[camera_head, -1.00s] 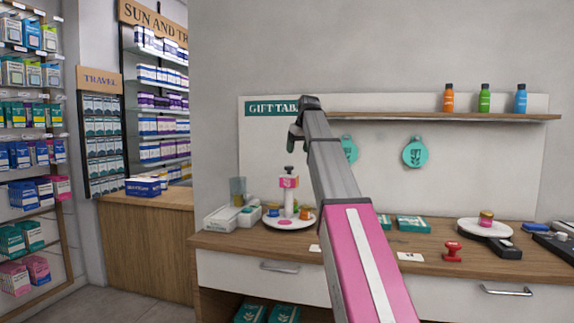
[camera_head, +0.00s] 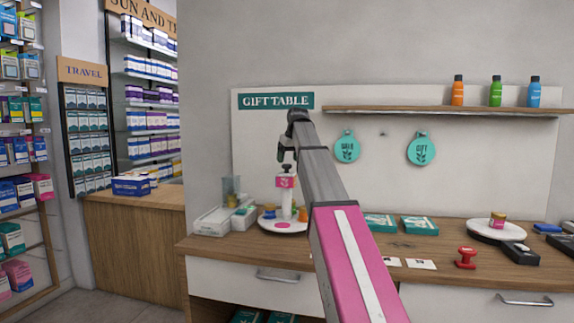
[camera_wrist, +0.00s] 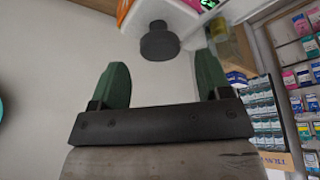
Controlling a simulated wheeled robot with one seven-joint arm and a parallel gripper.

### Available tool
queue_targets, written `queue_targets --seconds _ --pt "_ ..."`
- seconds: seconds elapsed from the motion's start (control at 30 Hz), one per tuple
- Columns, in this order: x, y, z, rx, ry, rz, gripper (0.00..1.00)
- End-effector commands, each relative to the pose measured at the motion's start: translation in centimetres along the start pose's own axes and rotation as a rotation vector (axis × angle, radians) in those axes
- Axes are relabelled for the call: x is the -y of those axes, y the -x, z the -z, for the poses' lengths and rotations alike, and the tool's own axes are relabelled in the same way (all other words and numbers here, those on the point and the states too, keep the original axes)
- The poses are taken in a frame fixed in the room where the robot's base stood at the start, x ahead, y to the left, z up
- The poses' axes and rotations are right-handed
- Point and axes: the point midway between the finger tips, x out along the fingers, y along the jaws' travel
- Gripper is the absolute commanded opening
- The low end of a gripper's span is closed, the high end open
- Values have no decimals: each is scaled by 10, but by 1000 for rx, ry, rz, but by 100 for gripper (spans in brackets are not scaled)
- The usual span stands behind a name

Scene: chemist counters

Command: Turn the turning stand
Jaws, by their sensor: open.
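The turning stand is a white round plate (camera_head: 283,226) on the wooden counter, with a white post bearing a pink label (camera_head: 286,182) and a dark knob on top. Small jars stand on the plate, one blue and one orange. My gripper (camera_head: 287,166) is just above the post's top, partly hidden by my arm. In the wrist view my gripper (camera_wrist: 162,78) is open, its two green fingers apart. The dark knob (camera_wrist: 160,43) shows beyond the fingertips, in line with the gap and not gripped. I cannot tell whether they touch.
White boxes (camera_head: 222,220) and a clear container (camera_head: 231,188) stand close left of the stand. Teal boxes (camera_head: 420,225), a red stamp (camera_head: 466,258) and a second round plate (camera_head: 484,232) with a jar are to the right. A wall shelf (camera_head: 440,110) holds bottles.

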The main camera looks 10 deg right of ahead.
Motion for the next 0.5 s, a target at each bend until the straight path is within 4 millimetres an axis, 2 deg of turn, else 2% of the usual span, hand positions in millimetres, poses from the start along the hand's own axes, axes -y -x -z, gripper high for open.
queue_targets --seconds 0.03,0.2,0.5 --pt "0 -8 -1 2 0 1 71" --pt "0 -24 0 0 0 0 71" --pt "0 -31 0 0 0 0 71"
